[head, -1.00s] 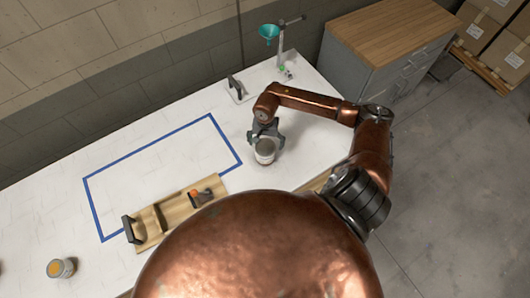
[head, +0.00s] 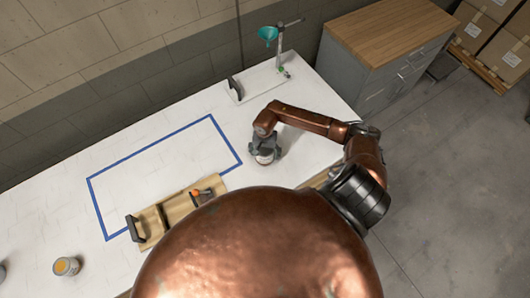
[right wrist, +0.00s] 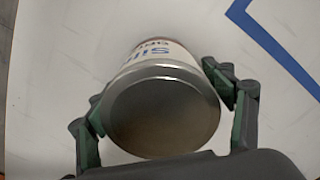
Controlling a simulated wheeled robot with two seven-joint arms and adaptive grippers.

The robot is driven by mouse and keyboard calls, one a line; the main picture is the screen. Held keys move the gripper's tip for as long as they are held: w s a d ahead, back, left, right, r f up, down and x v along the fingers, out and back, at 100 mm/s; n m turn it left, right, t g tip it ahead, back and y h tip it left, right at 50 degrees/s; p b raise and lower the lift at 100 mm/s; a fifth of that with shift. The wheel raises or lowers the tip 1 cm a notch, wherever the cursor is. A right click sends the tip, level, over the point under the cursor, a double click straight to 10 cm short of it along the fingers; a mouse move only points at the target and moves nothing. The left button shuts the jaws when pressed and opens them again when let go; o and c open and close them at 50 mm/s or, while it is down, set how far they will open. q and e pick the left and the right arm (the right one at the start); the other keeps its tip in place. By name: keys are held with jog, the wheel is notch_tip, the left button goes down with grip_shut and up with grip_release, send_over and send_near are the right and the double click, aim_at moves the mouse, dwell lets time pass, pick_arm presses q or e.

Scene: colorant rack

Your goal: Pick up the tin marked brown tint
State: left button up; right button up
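A tin with a plain grey metal lid (right wrist: 163,115) fills the middle of the right wrist view. Its white label shows part of some blue and dark lettering, too cut off to read as a tint name. In the head view the same tin (head: 265,159) stands on the white bench, mostly hidden under my right gripper (head: 263,148). The right gripper's fingers (right wrist: 155,85) lie on both sides of the tin, close against its wall; whether they press on it is unclear. Another tin (head: 66,266) with an orange-yellow top stands at the lower left. My left gripper is out of view.
A wooden tray (head: 151,224) with black handles and an orange item (head: 195,192) overlaps a blue taped outline (head: 163,147). A stand with a green funnel (head: 267,34) is at the back. A grey cabinet (head: 362,67) stands right. Inside the outline is clear.

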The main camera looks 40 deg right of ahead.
jog(key=c, duration=1.2)
jog(key=shift+c, duration=0.2)
jog(key=shift+r, duration=0.15)
